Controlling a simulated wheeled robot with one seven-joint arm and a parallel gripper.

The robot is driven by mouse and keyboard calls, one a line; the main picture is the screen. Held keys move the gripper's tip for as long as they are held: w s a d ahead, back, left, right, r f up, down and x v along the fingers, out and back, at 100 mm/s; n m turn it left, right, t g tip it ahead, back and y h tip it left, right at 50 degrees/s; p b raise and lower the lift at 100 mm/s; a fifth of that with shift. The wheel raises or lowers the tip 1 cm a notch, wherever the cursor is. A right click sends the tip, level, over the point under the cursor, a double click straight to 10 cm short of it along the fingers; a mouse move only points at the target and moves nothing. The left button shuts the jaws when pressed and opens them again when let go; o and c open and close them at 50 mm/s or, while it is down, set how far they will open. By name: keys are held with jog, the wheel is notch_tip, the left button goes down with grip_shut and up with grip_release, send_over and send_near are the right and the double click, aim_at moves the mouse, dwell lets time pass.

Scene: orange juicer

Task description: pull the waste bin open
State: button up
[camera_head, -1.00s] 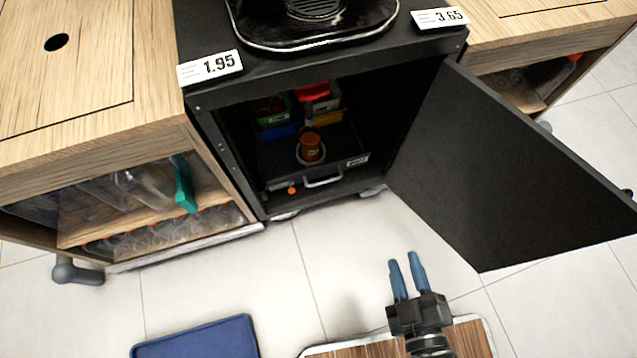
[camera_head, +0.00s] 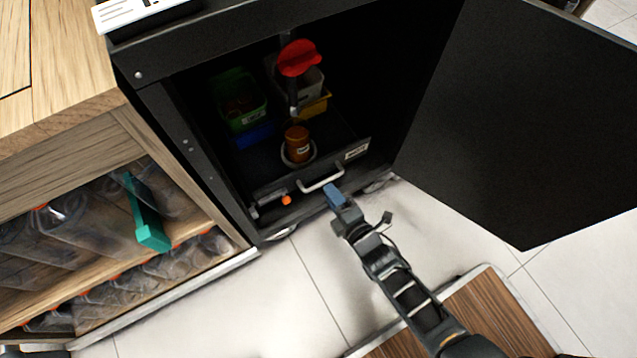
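The waste bin (camera_head: 270,186) is a dark drawer-like box at the bottom of the black cabinet, with a white label at the right of its front. Its light metal handle (camera_head: 320,181) is a bar across the front. My gripper (camera_head: 334,194) has blue fingers and points at the handle from the front, with the tips just below its right part. The fingers overlap from this angle, so I cannot tell whether they are apart, or whether they touch the handle.
The open black door (camera_head: 530,120) stands to the right. On the bin's top are an orange-brown jar (camera_head: 297,145), a green container (camera_head: 240,108) and a yellow one (camera_head: 315,104). A wooden shelf unit (camera_head: 120,285) with bottles stands left.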

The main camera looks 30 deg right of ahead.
aim_at(322, 182)
jog(key=b+x, duration=0.2)
jog(key=x, duration=0.2)
jog(key=shift+f, duration=0.2)
jog(key=shift+x, duration=0.85)
jog(key=shift+r, duration=0.2)
grip_shut()
